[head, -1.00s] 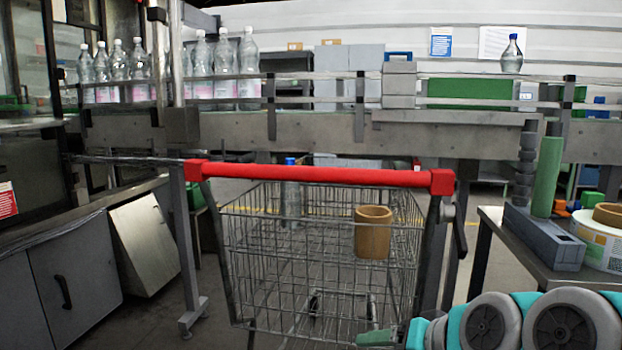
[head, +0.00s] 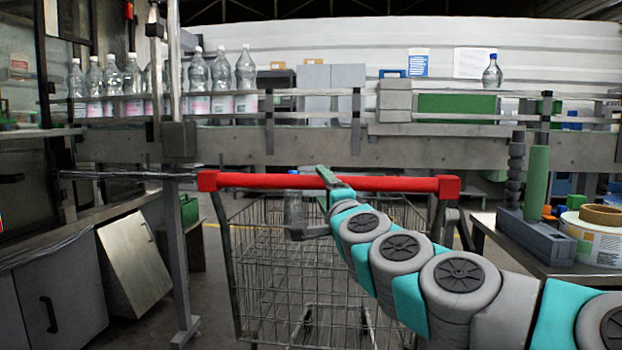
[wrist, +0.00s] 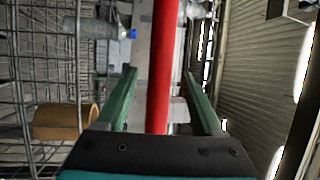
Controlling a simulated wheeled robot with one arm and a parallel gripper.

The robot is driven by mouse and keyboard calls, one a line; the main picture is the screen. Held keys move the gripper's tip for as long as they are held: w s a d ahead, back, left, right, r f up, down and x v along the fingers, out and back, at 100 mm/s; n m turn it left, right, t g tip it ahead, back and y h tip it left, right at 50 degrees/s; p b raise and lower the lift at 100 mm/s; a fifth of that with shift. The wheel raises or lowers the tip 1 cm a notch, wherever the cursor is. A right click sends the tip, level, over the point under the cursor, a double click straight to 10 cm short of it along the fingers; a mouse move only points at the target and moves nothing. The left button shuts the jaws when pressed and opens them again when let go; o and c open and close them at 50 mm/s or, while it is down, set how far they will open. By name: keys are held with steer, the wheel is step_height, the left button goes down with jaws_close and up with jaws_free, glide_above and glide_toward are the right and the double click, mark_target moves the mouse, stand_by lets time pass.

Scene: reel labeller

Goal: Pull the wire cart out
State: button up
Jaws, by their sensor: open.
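The wire cart (head: 300,290) stands in front of me, its red handle bar (head: 270,181) running across the picture. My gripper (head: 325,180) is at the middle of the handle in the head view. In the wrist view, my gripper (wrist: 162,95) is open, with its green fingers on either side of the red handle (wrist: 163,70) and a gap visible on both sides.
A conveyor (head: 330,145) with several bottles crosses behind the cart. A side table (head: 540,262) with a green roller (head: 536,185) and a reel (head: 598,236) stands at the right. Grey cabinets (head: 50,300) and a tilted panel (head: 134,268) are at the left.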

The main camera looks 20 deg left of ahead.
steer(key=shift+x, duration=3.25)
steer(key=shift+c, duration=0.3)
jaws_close()
